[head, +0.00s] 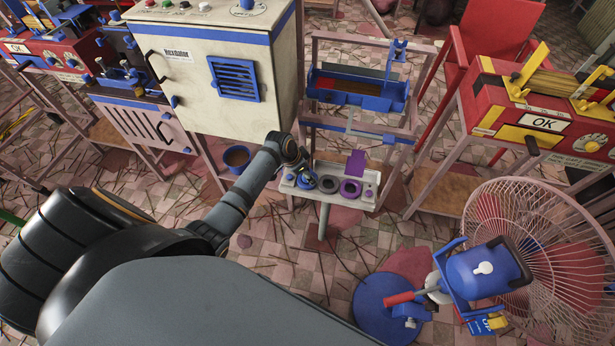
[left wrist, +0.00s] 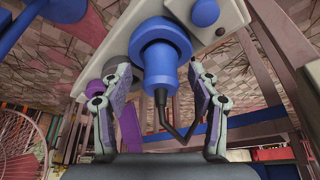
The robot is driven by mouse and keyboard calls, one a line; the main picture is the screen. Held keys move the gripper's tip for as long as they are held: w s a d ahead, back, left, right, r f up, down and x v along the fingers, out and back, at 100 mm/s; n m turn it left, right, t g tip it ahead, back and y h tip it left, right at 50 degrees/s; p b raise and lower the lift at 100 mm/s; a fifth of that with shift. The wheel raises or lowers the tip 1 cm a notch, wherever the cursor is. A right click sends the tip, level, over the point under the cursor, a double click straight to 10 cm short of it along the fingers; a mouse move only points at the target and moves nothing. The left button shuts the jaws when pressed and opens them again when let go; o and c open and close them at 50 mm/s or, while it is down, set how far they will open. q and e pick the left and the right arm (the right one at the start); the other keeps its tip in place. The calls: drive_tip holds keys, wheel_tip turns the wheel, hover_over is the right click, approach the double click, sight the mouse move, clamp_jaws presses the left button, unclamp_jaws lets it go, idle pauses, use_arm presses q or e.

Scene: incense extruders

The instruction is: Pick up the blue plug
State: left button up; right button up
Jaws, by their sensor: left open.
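The blue plug (left wrist: 160,68) is in the left wrist view, a blue cylinder on a wider round blue base, with a thin dark bent rod at its near end. It sits at the pale tray (left wrist: 240,14). My left gripper (left wrist: 158,82) is open, with one finger on either side of the plug and a visible gap at each side. In the head view my left gripper (head: 300,160) is over the left end of the tray (head: 362,201), partly hiding the blue parts there. My right gripper is not in view.
The tray also holds a dark ring (head: 328,184), a purple ring (head: 350,188) and an upright purple piece (head: 356,163). A white cabinet (head: 200,100) stands left of it, a blue-trimmed metal frame (head: 357,90) behind, and a pink fan (head: 540,240) to the right.

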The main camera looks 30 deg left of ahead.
use_arm(q)
drive_tip(key=shift+w+d+f, duration=0.1)
drive_tip(key=shift+w+f, duration=0.15)
drive_tip(key=shift+f, duration=0.35)
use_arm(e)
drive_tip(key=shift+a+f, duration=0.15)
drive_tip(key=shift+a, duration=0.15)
use_arm(q)
drive_tip(key=shift+r, duration=0.1)
drive_tip(key=shift+c, duration=0.4)
drive_tip(key=c, duration=1.2)
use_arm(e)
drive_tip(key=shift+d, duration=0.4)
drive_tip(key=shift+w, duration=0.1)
